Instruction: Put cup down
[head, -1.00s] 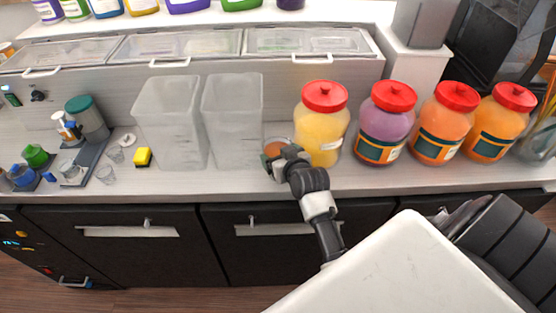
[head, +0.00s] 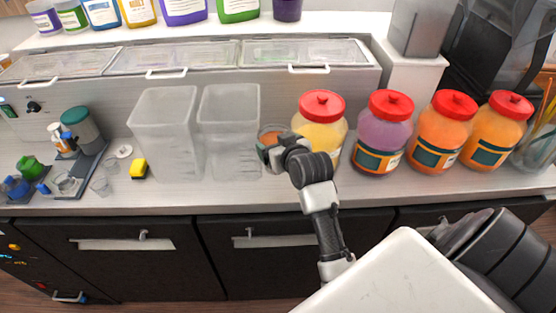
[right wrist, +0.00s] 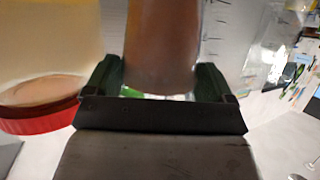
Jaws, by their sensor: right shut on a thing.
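A clear cup with orange-brown contents (head: 273,137) is between the right clear bin and the yellow jar in the head view. My right gripper (head: 273,153) is shut on it from the near side. In the right wrist view the cup (right wrist: 162,50) fills the space between the two dark fingers (right wrist: 160,82). The cup's underside is hidden, so I cannot tell whether it touches the counter (head: 240,194). My left gripper is not in view.
Two clear bins (head: 165,140) (head: 229,135) stand left of the cup. A yellow jar with a red lid (head: 320,125) stands close on the right, with more jars (head: 382,135) beyond. A yellow sponge (head: 138,169) and small cups are at the left. Lidded bins (head: 305,53) line the back.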

